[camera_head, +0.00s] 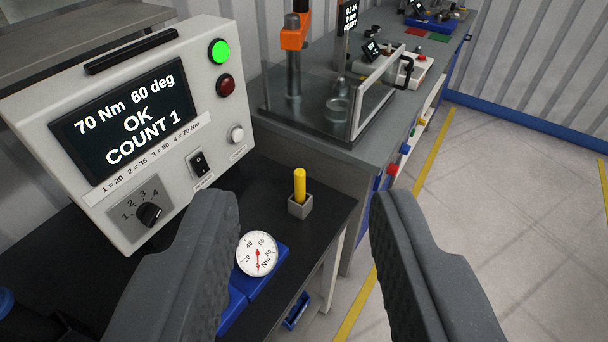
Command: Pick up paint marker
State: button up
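A yellow paint marker (299,184) stands upright in a small grey square holder (300,207) near the right edge of the dark bench top. My gripper (306,215) is open, with its two dark fingers spread wide at the lower middle of the view. The marker shows between the fingers, farther out than they are. Nothing is held between them. The lower part of the marker is hidden inside the holder.
A white control box (140,130) with a lit screen stands left of the marker. A round dial gauge (257,254) and blue parts (238,300) lie nearer, partly behind the left finger. A glass-guarded press station (340,110) stands behind. Open floor (480,190) lies right.

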aim_at(299, 173)
jog(key=z, duration=0.5)
jog(key=k, duration=1.15)
jog(key=u, duration=0.2)
jog(key=i, duration=1.6)
jog(key=z, duration=0.55)
